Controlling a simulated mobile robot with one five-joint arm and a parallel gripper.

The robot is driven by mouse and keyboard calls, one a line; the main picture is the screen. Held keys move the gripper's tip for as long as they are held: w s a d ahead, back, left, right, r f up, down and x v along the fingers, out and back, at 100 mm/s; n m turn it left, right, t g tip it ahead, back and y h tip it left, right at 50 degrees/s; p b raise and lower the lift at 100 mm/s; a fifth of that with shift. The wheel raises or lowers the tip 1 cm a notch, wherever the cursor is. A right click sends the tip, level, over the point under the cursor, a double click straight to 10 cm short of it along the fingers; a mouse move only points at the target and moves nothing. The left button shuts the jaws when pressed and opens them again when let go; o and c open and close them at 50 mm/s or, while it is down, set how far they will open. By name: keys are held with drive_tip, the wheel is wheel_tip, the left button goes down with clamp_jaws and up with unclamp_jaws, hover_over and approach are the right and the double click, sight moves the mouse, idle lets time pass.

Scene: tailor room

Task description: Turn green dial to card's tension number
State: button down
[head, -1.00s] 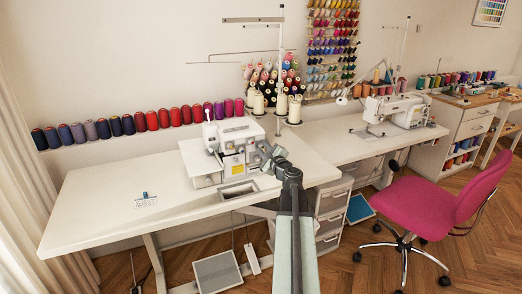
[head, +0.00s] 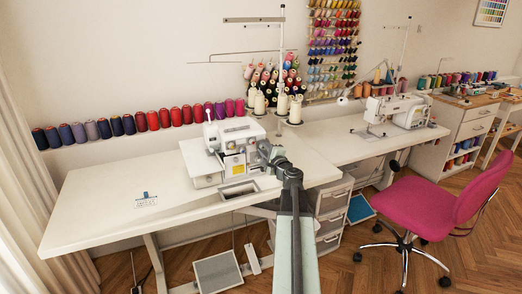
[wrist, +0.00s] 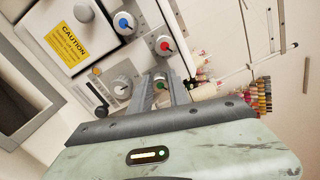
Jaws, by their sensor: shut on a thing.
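The white overlocker (head: 232,158) stands on the long white table, and my gripper is at its right front side. In the wrist view my gripper (wrist: 162,86) is shut on a dial with a green cap (wrist: 160,84), which the fingers partly cover. A blue-capped dial (wrist: 123,23), a red-capped dial (wrist: 165,46) and another dial with a dull cap (wrist: 121,88) are beside it. The card (head: 146,201) appears to be the small printed patch with a blue piece on the left of the table. Its print is too small to read, as are the dial marks.
A yellow caution label (wrist: 68,43) is on the machine. White thread cones (head: 295,109) stand behind it. A row of coloured spools (head: 140,121) lines the wall. A second sewing machine (head: 398,111) and a pink chair (head: 430,208) are on the right. The table's left part is mostly clear.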

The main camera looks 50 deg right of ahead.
drive_tip(key=c, duration=1.2)
unclamp_jaws()
drive_tip(key=shift+d, duration=0.1)
drive_tip(key=shift+c, duration=0.2)
drive_tip(key=v, duration=0.7)
drive_tip(key=shift+s+a, duration=0.2)
drive_tip(key=shift+s, duration=0.1)
drive_tip(key=shift+s+f, duration=0.1)
